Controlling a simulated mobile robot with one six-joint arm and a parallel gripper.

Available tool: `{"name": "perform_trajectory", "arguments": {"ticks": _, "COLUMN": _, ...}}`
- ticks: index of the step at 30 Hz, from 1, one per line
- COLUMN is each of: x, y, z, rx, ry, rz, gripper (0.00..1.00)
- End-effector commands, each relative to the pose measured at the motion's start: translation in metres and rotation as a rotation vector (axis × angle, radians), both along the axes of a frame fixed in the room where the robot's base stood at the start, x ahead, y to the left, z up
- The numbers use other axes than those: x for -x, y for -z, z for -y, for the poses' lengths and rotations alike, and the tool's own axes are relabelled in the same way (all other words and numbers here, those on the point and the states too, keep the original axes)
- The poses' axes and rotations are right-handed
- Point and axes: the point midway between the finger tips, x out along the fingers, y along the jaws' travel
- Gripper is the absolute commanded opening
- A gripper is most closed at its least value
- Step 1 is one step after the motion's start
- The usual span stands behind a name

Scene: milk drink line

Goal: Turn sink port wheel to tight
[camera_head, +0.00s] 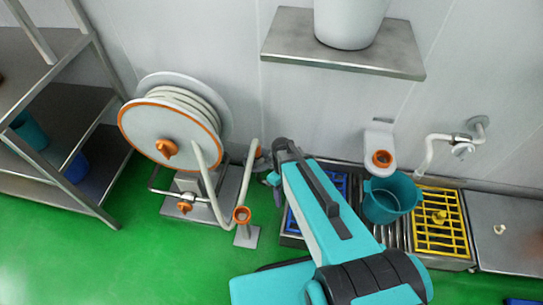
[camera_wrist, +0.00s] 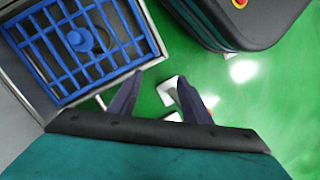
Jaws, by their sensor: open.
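My gripper (camera_wrist: 160,95) is open in the wrist view, its two dark fingers apart with green floor and a small white piece (camera_wrist: 168,92) beyond them. Nothing shows held between them. In the head view my arm reaches up to the left, and its end is beside the blue-grated sink, mostly hidden. I cannot tell surely which wheel is the sink port wheel.
The hose reel (camera_head: 168,135) stands left of my arm. A blue grate (camera_wrist: 80,45) covers a sink, partly behind my arm in the head view. A teal bucket (camera_head: 390,200) stands beside a yellow grate (camera_head: 440,222). Green floor (camera_head: 110,255) is free at lower left.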

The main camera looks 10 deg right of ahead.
Motion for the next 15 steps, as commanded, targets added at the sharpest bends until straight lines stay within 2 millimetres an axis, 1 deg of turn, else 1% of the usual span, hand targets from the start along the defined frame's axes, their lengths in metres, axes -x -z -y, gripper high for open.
{"name": "perform_trajectory", "arguments": {"ticks": 1, "x": -0.02, "y": 0.0, "z": 0.0, "rx": -0.011, "ry": -0.043, "rz": 0.02, "gripper": 0.44}}
{"name": "perform_trajectory", "arguments": {"ticks": 3, "x": -0.04, "y": -0.006, "z": 0.0, "rx": -0.028, "ry": -0.106, "rz": 0.041, "gripper": 0.44}}
{"name": "perform_trajectory", "arguments": {"ticks": 8, "x": -0.084, "y": -0.023, "z": -0.001, "rx": -0.059, "ry": -0.255, "rz": 0.09, "gripper": 0.44}}
{"name": "perform_trajectory", "arguments": {"ticks": 9, "x": -0.095, "y": -0.029, "z": -0.001, "rx": -0.066, "ry": -0.291, "rz": 0.103, "gripper": 0.44}}
{"name": "perform_trajectory", "arguments": {"ticks": 15, "x": -0.147, "y": -0.057, "z": -0.002, "rx": -0.093, "ry": -0.478, "rz": 0.161, "gripper": 0.44}}
